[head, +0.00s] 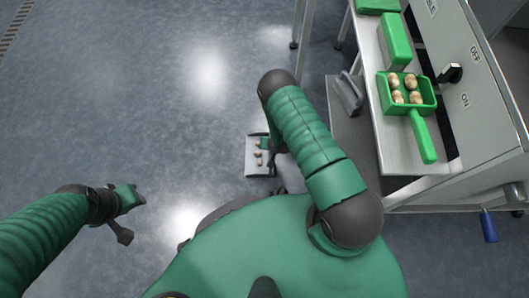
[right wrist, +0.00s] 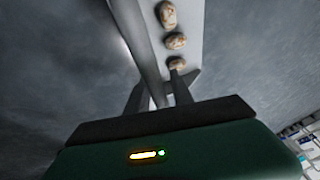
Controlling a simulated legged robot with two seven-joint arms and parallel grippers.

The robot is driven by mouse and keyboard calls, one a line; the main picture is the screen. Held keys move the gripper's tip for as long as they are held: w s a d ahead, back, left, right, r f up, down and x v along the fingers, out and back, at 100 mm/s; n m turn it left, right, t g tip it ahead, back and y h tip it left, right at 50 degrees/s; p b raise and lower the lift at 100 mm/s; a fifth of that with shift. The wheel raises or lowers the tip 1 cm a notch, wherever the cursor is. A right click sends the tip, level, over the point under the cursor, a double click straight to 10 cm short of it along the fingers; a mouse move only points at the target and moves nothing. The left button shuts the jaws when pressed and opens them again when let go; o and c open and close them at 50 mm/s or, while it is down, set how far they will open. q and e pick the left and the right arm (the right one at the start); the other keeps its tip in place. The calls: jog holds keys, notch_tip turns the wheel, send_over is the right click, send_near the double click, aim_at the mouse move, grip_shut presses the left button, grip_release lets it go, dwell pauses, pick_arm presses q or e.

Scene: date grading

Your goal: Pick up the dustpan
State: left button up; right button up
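The dustpan (head: 252,164) is a small pale grey pan low down in the middle of the head view, with several brown dates on it. My right arm hangs over its right side and hides part of it and my right gripper. In the right wrist view the dustpan's wall (right wrist: 138,35) runs up from between the two fingers of my right gripper (right wrist: 160,80), with dates (right wrist: 175,41) beside it. The fingers stand apart around the wall; whether they press on it is unclear. My left gripper (head: 135,203) is out at the left over bare floor, its fingers too small to judge.
A metal grading machine (head: 490,120) with a switch and a shelf stands at the right. A green scoop (head: 423,138) with several dates lies on the shelf, near other green containers (head: 395,40). A metal table leg stands at the top middle. The floor at the left is clear.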

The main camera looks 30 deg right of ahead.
grip_shut()
dwell(1.1)
